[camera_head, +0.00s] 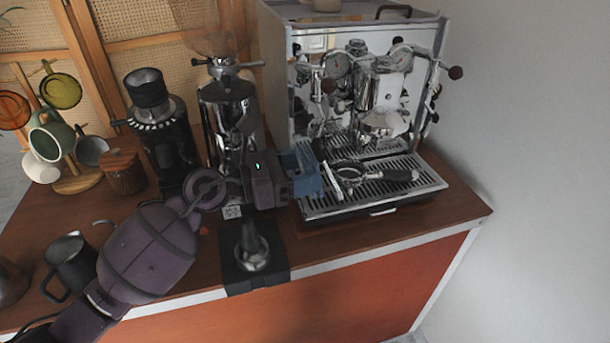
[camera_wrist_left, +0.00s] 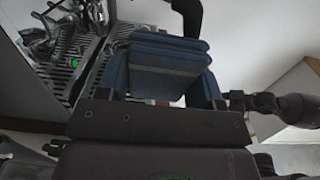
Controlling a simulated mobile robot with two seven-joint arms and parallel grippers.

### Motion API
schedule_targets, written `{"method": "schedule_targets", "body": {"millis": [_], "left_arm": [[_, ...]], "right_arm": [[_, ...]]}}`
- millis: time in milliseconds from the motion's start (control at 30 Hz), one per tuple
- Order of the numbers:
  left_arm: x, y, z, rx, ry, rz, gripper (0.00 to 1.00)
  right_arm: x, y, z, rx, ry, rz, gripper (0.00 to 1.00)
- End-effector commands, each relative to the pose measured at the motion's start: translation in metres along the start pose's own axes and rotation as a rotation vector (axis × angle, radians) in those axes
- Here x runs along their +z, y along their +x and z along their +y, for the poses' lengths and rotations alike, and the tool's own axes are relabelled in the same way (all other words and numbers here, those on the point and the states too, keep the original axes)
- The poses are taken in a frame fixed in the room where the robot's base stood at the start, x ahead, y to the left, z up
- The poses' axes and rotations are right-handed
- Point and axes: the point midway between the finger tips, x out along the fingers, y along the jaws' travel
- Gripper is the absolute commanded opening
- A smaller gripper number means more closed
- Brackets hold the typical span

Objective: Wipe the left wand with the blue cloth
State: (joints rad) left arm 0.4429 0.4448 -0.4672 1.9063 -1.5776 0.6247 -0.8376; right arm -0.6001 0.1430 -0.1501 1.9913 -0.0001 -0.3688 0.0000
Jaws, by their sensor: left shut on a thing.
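My left gripper (camera_head: 305,173) is shut on the blue cloth (camera_head: 302,163), which is a folded block between the fingers. It is held at the front left of the espresso machine (camera_head: 390,95), by the left end of the drip tray (camera_head: 430,180). In the left wrist view the blue cloth (camera_wrist_left: 165,52) fills the space between the fingers. The machine's left wand (camera_head: 317,85) appears as thin chrome tubing under the left gauge, above and behind the cloth. Its lower end is hard to make out. The cloth looks apart from it. My right gripper is out of view.
A portafilter (camera_head: 402,175) with a black handle lies on the drip tray, just right of the cloth. A chrome grinder (camera_head: 228,115) and a black grinder (camera_head: 165,140) stand left. A tamper (camera_head: 252,250) sits on a black mat below my gripper. A dark pitcher (camera_head: 70,265) is front left.

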Motion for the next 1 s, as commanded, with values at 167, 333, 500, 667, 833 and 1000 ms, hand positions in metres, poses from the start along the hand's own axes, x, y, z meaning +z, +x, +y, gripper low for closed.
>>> {"method": "schedule_targets", "body": {"millis": [167, 333, 500, 667, 833, 1000], "left_arm": [[0.003, 0.001, 0.0, 0.0, 0.001, -0.005, 0.15], [-0.002, 0.0, -0.005, -0.001, 0.0, -0.004, 0.15], [-0.008, 0.0, -0.011, -0.001, 0.0, -0.003, 0.15], [-0.013, -0.001, -0.017, 0.0, 0.001, -0.003, 0.15], [-0.019, -0.002, -0.023, 0.0, 0.001, -0.002, 0.15], [-0.021, -0.002, -0.025, 0.0, 0.001, -0.002, 0.15]], "right_arm": [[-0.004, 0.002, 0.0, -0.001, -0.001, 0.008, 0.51], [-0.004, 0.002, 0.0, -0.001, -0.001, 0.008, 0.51], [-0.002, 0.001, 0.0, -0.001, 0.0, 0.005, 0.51], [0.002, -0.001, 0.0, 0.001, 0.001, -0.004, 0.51], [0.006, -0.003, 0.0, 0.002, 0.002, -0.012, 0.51], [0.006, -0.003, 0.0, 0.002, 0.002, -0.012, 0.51]]}}
